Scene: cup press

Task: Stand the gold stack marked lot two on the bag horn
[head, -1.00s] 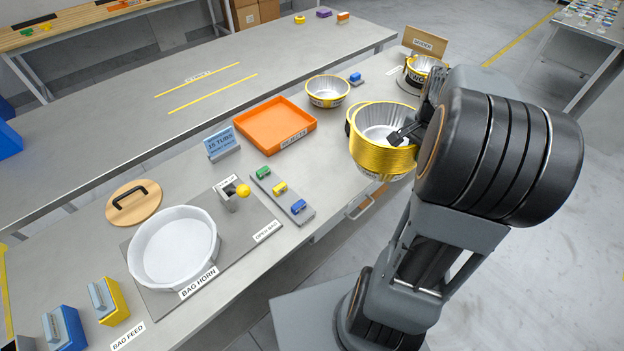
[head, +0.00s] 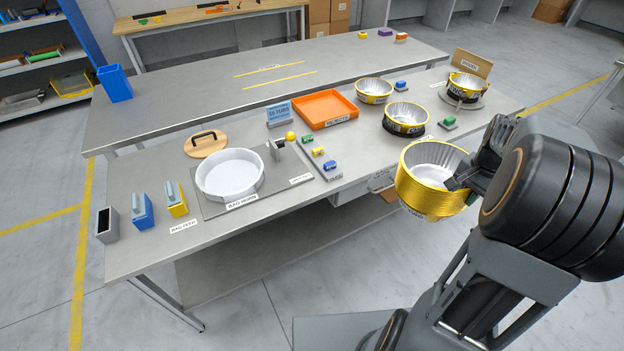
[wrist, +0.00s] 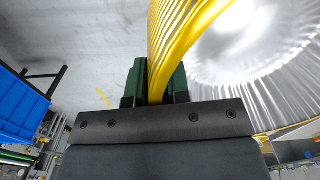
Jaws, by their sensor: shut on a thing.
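In the wrist view the gold rims (wrist: 172,50) pass between the two green-faced fingers (wrist: 158,82). The bag horn (head: 230,175) is a white round open ring on a grey plate at the left of the table, apart from the stack. It looks empty.
Beside the horn stand a lever with a yellow knob (head: 290,136) and a strip of small coloured blocks (head: 318,152). A wooden lid (head: 206,146) lies behind it. An orange tray (head: 325,110) and other tubs (head: 404,117) stand further right.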

